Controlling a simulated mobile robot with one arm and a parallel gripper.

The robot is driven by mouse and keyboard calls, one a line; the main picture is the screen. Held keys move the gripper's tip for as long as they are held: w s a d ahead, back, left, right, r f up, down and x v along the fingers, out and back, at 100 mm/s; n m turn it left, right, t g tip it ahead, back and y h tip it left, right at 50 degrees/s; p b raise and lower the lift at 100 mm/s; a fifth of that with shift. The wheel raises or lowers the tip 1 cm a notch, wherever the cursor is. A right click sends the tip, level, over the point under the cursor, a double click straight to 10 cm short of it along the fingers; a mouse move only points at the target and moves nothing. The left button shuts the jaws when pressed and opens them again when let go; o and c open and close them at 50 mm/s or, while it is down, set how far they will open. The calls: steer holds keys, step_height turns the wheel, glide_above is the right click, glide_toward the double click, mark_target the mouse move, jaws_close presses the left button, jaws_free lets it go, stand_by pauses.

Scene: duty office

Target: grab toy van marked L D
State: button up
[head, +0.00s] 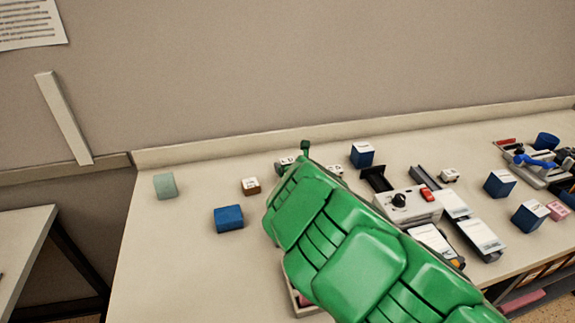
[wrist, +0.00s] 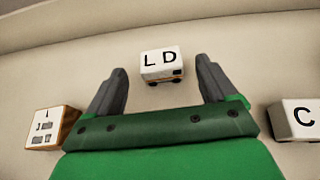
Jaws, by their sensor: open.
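The toy van marked L D (wrist: 161,65) is a small white block-shaped van with black letters and dark wheels. In the wrist view it stands upright on the table, ahead of my gripper (wrist: 158,88) and between the lines of its two dark fingers. The fingers are apart and nothing is held between them. In the head view my green arm hides most of the van, and only a bit of its lettered top (head: 287,162) shows beside the arm's tip.
A white toy marked C (wrist: 298,120) stands close on the right, and an orange-and-white block (wrist: 50,128) on the left. Blue blocks (head: 229,218), a control box (head: 408,204) and trays share the table (head: 170,270). A wall rises behind.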

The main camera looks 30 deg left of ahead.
mark_target(288, 161)
steer(key=shift+w+a+f, duration=0.2)
steer(key=shift+w+a, duration=0.2)
steer(key=shift+a, duration=0.1)
steer(key=shift+x, duration=0.9)
steer(key=shift+w+a+f, duration=0.15)
steer(key=shift+w+a, duration=0.1)
steer(key=shift+w, duration=0.05)
steer(key=shift+c, duration=0.3)
steer(key=c, duration=1)
